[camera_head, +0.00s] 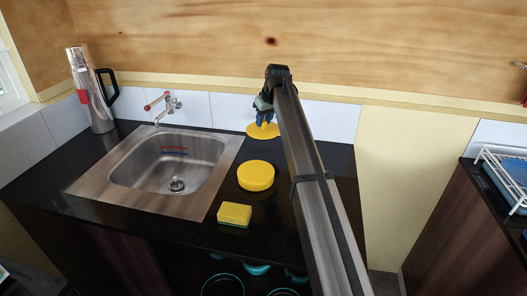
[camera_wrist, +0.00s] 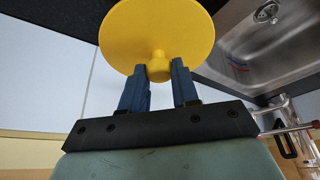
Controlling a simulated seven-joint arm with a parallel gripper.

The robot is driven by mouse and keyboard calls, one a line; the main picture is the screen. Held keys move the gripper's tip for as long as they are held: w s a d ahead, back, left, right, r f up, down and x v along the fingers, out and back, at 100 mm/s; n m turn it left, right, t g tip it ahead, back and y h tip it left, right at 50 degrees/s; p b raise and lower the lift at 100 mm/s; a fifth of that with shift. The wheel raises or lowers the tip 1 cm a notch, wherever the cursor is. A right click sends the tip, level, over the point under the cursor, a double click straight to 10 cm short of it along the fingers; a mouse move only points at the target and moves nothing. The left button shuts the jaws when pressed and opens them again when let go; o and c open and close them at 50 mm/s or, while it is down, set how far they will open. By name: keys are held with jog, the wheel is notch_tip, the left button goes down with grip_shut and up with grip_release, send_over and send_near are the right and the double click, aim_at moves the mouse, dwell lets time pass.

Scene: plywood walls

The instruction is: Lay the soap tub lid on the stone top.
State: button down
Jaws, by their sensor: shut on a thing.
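The soap tub lid (camera_wrist: 157,28) is a round yellow disc with a knob. My gripper (camera_wrist: 160,82) is shut on its knob in the wrist view. In the head view, the lid (camera_head: 263,133) is under my gripper (camera_head: 264,118), near the back of the black stone top (camera_head: 288,195). I cannot tell whether the lid touches the stone or is a little above it. The yellow round soap tub (camera_head: 256,176) stands on the stone top, nearer the front than the lid and right of the sink.
A yellow and green sponge (camera_head: 234,214) lies in front of the tub. The steel sink (camera_head: 170,160) with its tap (camera_head: 165,105) is to the left, and a tall metal jug (camera_head: 92,90) stands at the back left. A white rack (camera_head: 505,180) is far right.

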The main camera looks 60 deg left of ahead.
aim_at(271, 135)
jog(key=shift+f, duration=4.95)
jog(key=shift+f, duration=0.1)
jog(key=c, duration=0.8)
grip_release()
jog(key=shift+c, duration=0.2)
jog(key=v, duration=1.2)
